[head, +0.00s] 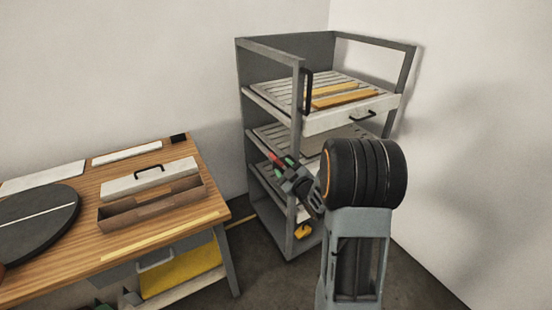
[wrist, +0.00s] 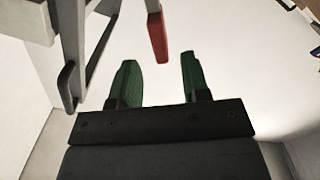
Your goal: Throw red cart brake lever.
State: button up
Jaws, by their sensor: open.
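The red lever (wrist: 157,37) shows in the wrist view as a red grip on a grey stem, coming in from the top edge. In the head view a small red part (head: 273,158) shows at the cart's left side, by the middle shelf. My gripper (head: 284,167) has green fingers and reaches to that side of the cart. In the wrist view my gripper (wrist: 159,62) is open and empty, with the red grip's end in line with the gap between the fingertips. Whether it lies between them or just beyond, I cannot tell. No contact shows.
A black handle (wrist: 67,87) is left of my fingers in the wrist view. A wooden workbench (head: 115,235) with a toolbox (head: 150,180) stands left. Walls close off the back and right.

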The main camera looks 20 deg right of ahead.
aim_at(279, 162)
jog(key=shift+w+a+p, duration=0.2)
jog(key=shift+w+p, duration=0.05)
jog(key=shift+w, duration=1.25)
jog(key=shift+w+a+p, duration=0.2)
jog(key=shift+w, duration=1.3)
grip_shut()
